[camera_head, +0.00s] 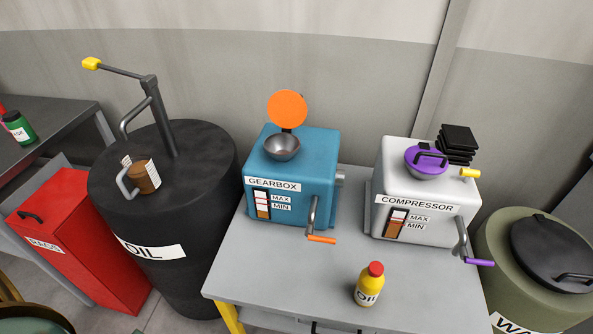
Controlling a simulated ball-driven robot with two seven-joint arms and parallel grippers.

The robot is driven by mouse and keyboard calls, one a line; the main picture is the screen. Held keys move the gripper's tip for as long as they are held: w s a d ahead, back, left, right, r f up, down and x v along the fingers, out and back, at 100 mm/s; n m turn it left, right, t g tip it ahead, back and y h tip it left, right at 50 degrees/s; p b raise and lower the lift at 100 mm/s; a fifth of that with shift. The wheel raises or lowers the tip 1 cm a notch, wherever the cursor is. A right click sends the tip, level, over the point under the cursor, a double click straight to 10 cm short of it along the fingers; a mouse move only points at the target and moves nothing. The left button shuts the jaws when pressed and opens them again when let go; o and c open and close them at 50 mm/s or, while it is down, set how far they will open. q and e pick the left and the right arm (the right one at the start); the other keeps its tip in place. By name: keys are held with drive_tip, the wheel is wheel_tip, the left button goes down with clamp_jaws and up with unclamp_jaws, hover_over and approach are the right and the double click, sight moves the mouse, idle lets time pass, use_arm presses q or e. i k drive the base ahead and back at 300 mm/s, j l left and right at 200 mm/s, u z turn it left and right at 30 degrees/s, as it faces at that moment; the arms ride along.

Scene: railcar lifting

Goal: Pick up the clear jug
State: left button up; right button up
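A small jug (146,178) stands on top of the black oil drum (163,255), left of the picture's middle. It looks brown inside, with white marked strips at its sides and a grey handle on its left. I take it to be the clear jug, with brown content showing through. It sits in front of the drum's pump (160,115), whose curved spout comes down behind it. Neither of my grippers is in view.
A grey table (337,285) holds a blue gearbox (306,170), a white compressor (425,190) and a yellow oil bottle (369,286). A red rags bin (80,235) stands left of the drum. A green waste drum (500,245) stands at the right.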

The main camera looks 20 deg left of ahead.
sight(137, 177)
drive_tip(key=u, duration=1.9)
